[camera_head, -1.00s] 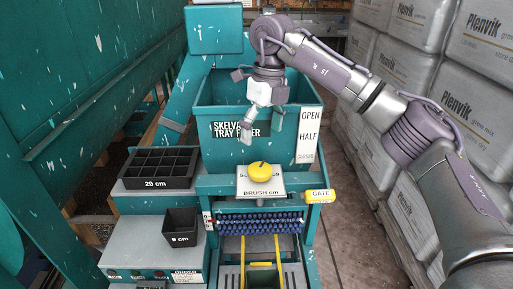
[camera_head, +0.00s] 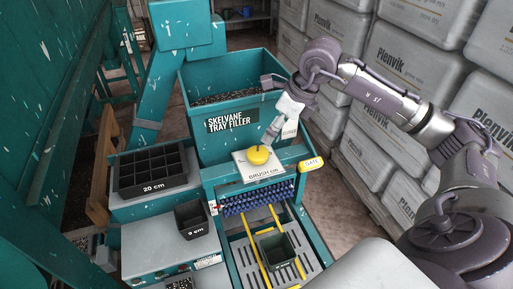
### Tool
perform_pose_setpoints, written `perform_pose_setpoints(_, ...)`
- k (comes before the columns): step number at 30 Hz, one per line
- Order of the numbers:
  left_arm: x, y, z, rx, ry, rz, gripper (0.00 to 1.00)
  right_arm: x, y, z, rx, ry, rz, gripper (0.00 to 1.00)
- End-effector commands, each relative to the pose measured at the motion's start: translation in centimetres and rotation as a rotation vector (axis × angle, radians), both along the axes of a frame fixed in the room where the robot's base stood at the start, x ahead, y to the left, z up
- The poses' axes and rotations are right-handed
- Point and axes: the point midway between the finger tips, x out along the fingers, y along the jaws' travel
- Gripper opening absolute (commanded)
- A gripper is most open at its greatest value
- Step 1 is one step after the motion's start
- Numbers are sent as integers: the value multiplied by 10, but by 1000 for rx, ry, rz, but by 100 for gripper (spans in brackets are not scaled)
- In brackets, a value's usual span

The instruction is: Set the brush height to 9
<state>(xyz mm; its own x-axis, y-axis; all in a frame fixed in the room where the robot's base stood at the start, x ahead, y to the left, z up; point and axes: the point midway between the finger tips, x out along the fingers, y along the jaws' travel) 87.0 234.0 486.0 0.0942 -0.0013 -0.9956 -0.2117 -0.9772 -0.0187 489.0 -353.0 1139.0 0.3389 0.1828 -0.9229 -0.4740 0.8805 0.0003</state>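The yellow brush height knob (camera_head: 258,155) sits on a pale plate (camera_head: 247,172) marked "BRUSH cm", below the tray filler hopper. The numbers on the plate are too small or hidden to read. The blue brush roller (camera_head: 256,199) lies just below the plate. My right gripper (camera_head: 269,137) points down just above and right of the knob, close to it; whether it touches the knob I cannot tell. Its fingers look close together, but their opening is unclear. My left gripper is not in view.
The teal hopper (camera_head: 203,91) holds soil behind the knob. A yellow GATE tag (camera_head: 311,164) is at the right. A black tray (camera_head: 153,172) and small pot (camera_head: 191,218) stand left. Another pot (camera_head: 277,250) sits on the slatted bed below. Stacked sacks (camera_head: 398,125) line the right.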

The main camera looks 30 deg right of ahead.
Motion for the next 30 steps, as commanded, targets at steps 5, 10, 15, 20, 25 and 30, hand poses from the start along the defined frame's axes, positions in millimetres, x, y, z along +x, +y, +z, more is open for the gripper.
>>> perform_pose_setpoints(5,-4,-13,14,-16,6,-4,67,13,8,-34,5,7,0,89)
perform_pose_setpoints(10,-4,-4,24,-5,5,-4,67,25,15,-66,5,6,0,89)
perform_pose_setpoints(15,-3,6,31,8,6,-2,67,33,19,-89,4,4,0,89)
perform_pose_setpoints(20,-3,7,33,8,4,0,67,37,21,-100,2,2,0,89)
perform_pose_setpoints(25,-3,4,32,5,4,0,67,38,21,-103,1,2,0,89)
perform_pose_setpoints(30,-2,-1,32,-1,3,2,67,37,21,-102,1,2,0,83)
